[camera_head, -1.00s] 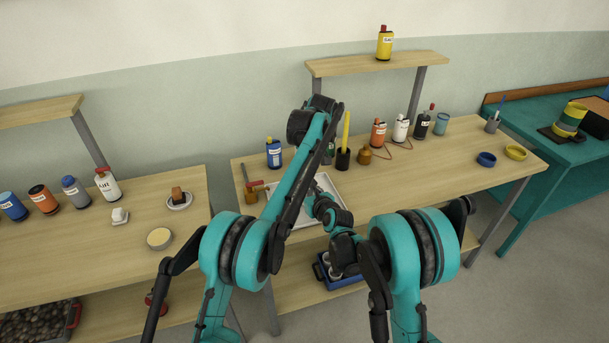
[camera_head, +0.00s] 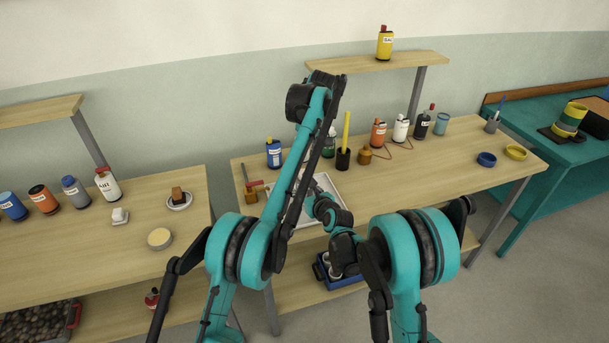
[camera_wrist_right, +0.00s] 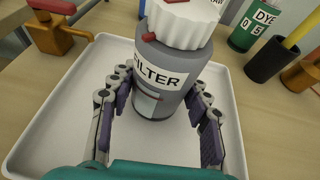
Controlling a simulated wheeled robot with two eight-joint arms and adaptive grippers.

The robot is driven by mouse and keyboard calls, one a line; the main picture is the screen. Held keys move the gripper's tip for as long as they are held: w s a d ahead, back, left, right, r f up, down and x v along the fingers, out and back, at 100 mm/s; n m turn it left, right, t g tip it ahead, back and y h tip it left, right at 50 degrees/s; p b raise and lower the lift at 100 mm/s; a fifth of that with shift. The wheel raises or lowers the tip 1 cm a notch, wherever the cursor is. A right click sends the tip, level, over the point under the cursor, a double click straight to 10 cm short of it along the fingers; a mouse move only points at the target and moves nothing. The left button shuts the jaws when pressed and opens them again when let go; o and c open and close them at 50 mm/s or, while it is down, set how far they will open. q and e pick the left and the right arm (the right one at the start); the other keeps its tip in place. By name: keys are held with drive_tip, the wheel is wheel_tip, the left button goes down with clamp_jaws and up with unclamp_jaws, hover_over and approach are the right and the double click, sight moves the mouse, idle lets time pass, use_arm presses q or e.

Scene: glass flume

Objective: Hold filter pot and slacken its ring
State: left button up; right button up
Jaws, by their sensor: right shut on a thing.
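The filter pot (camera_wrist_right: 158,88) is a grey bottle with a white label reading FILTER, seen in the right wrist view. Its ribbed white ring (camera_wrist_right: 183,25) is on top, cut off by the frame edge, with small red parts at its left and top. The pot stands upright in a white tray (camera_wrist_right: 52,150). My right gripper (camera_wrist_right: 157,103) is shut on the pot's body, one finger on each side. In the head view my arms hide the pot, and I cannot make out my left gripper.
A brown block with a red handle (camera_wrist_right: 55,38) stands at the tray's left. A green dye bottle (camera_wrist_right: 250,27) and a dark cup (camera_wrist_right: 270,62) stand at the right. In the head view, several bottles line the bench back; its right front (camera_head: 430,185) is clear.

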drive_tip(key=o, duration=1.3)
drive_tip(key=shift+o, duration=0.2)
